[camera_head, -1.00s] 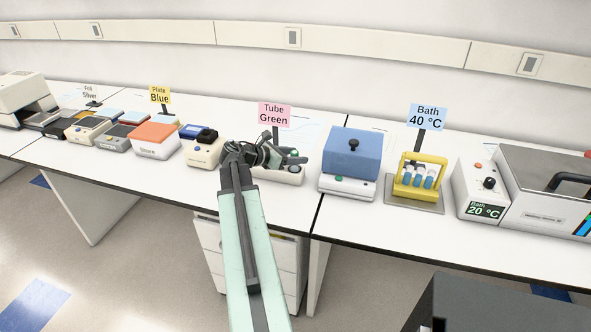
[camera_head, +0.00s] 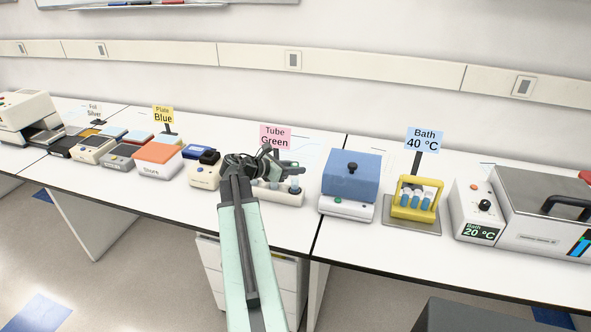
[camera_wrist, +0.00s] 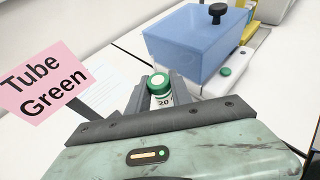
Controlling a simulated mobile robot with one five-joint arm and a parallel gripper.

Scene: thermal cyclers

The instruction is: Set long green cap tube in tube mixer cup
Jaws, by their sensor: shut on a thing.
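The green-capped tube (camera_wrist: 160,88) stands between my gripper's fingers in the wrist view, cap toward the camera, with "20" on its side. My gripper (camera_head: 272,165) is shut on it, above the white tube rack (camera_head: 272,195) in the head view. The arm hides part of the rack, and the held tube is hard to make out there. A small cream device (camera_head: 203,176) with a dark top stands just left of my gripper; it may be the tube mixer, but its cup is not clear.
The pink "Tube Green" sign (camera_head: 275,136) stands behind my gripper, close by in the wrist view (camera_wrist: 42,82). A blue-lidded device (camera_head: 351,176) stands to the right, then a yellow rack (camera_head: 419,190) with tubes. An orange-lidded box (camera_head: 160,158) stands to the left.

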